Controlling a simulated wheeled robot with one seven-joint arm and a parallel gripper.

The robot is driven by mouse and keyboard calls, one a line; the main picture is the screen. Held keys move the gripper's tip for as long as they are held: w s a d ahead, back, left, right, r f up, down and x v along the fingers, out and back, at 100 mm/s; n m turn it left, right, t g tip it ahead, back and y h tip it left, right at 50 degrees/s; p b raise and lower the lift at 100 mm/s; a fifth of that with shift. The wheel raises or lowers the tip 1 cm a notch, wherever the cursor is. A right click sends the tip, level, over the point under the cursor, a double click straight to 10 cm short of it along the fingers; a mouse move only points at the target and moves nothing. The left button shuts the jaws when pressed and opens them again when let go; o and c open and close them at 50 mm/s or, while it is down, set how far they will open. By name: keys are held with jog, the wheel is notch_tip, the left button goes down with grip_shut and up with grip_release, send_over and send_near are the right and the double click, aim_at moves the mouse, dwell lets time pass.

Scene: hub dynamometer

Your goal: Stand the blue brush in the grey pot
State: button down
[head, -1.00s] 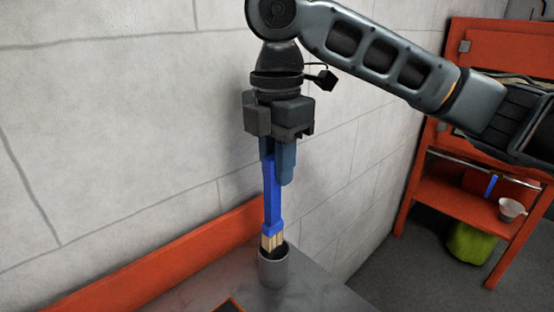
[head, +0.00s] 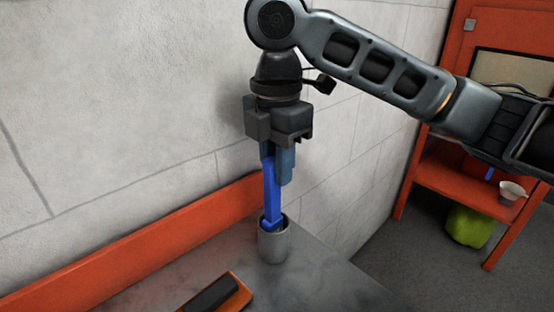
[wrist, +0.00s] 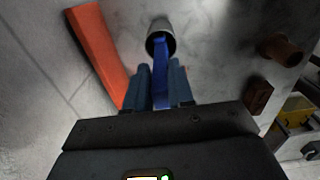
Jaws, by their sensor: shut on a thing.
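The blue brush (head: 271,192) is upright, handle up, with its bristle end down inside the grey pot (head: 273,246). The bristles are hidden by the pot wall. My gripper (head: 277,168) is above the pot, pointing down, shut on the upper handle of the brush. In the wrist view the brush (wrist: 160,75) runs from between my fingers (wrist: 161,90) into the mouth of the pot (wrist: 161,30). Whether the brush touches the pot's bottom cannot be seen.
The pot stands on a grey bench top (head: 320,275) with an orange back edge (head: 140,250) along the wall. An orange and black object (head: 218,294) lies in front. A brown cylinder (wrist: 281,50) shows in the wrist view. An orange shelf (head: 465,190) stands at right.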

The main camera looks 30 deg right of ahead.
jog(key=c, duration=0.9)
grip_release()
jog(key=shift+r, duration=0.1)
notch_tip(320, 180, up, 8)
jog(key=shift+f, duration=0.2)
dwell(0.4)
